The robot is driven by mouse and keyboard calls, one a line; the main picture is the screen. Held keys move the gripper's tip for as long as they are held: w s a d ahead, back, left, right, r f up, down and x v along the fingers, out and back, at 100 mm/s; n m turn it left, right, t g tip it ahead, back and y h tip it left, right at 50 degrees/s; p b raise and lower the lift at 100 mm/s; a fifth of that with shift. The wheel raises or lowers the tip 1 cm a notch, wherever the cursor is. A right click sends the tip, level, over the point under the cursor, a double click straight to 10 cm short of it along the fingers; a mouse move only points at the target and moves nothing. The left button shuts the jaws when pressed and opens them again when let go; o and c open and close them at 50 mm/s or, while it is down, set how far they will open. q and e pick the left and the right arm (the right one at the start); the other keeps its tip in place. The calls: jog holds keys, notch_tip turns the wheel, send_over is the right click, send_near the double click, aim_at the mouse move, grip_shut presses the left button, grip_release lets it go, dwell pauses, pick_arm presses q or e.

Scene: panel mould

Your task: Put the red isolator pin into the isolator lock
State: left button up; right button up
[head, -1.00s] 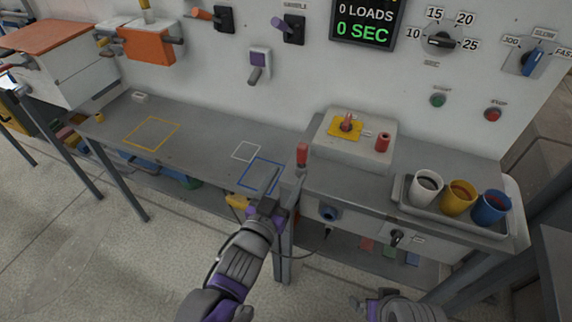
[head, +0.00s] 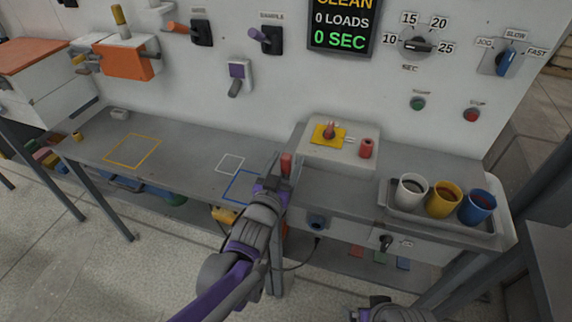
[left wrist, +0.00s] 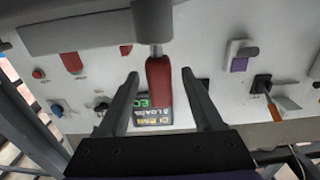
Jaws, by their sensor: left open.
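The red isolator pin (head: 286,163) stands upright at the left front of the right-hand bench. A pale box carries a short red cylinder (head: 366,149) and a yellow plate (head: 328,133) with a red knob; I cannot tell which is the lock. My right gripper (head: 376,311) is partly cut off at the bottom edge.
A tray (head: 397,208) with white, yellow and blue cups stands right of the pale box (head: 342,155). The wall behind carries switches, a display (head: 343,25) and dials. The left bench (head: 185,163) is mostly clear, with coloured outlines.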

pick_arm(q)
grip_shut()
dwell(0.3)
